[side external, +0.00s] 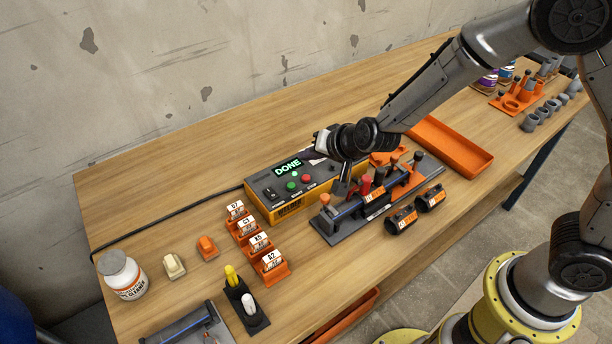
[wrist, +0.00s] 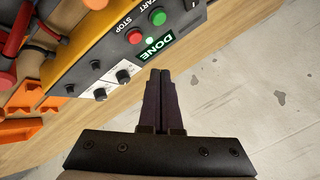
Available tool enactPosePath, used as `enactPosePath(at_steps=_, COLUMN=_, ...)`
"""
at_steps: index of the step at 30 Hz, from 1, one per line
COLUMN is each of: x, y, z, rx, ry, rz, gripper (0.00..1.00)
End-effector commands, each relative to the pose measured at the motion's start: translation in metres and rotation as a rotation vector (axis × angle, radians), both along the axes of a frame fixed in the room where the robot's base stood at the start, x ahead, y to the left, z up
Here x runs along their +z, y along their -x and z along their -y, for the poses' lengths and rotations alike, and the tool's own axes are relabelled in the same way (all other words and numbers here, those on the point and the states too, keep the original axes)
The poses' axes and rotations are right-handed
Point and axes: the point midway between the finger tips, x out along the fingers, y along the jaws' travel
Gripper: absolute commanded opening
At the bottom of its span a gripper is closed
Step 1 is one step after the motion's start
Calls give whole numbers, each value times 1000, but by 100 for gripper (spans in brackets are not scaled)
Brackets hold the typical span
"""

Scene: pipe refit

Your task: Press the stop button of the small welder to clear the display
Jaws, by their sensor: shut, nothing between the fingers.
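The small welder (side external: 262,203) is a yellow box with a dark sloped top panel on the bench. Its display (side external: 287,167) reads DONE in green; it also shows in the wrist view (wrist: 157,48). The red stop button (side external: 306,178) sits beside the green start button (side external: 291,186). In the wrist view, the stop button (wrist: 135,36) is unobstructed, with the start button (wrist: 158,17) to its upper right. My gripper (wrist: 160,73) is shut and empty. Its fingertips appear just below the display in the wrist view, apart from the stop button.
Two knobs (wrist: 123,77) lie left of my fingertips in the wrist view. A pipe fixture (side external: 350,212) with red and orange handles stands close in front of the welder. Orange label holders (side external: 268,265) line its left. An orange tray (side external: 450,145) lies right. The concrete wall is behind.

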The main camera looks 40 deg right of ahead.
Motion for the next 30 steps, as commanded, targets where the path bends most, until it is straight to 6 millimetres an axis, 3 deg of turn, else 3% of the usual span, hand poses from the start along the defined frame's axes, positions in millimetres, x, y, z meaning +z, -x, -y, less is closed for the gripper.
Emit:
enactPosePath(at_steps=9, x=-33, y=0, z=0, rx=0, ry=1, rz=-2, gripper=0)
enactPosePath(at_steps=30, x=-38, y=0, z=0, rx=0, ry=0, rz=0, gripper=0)
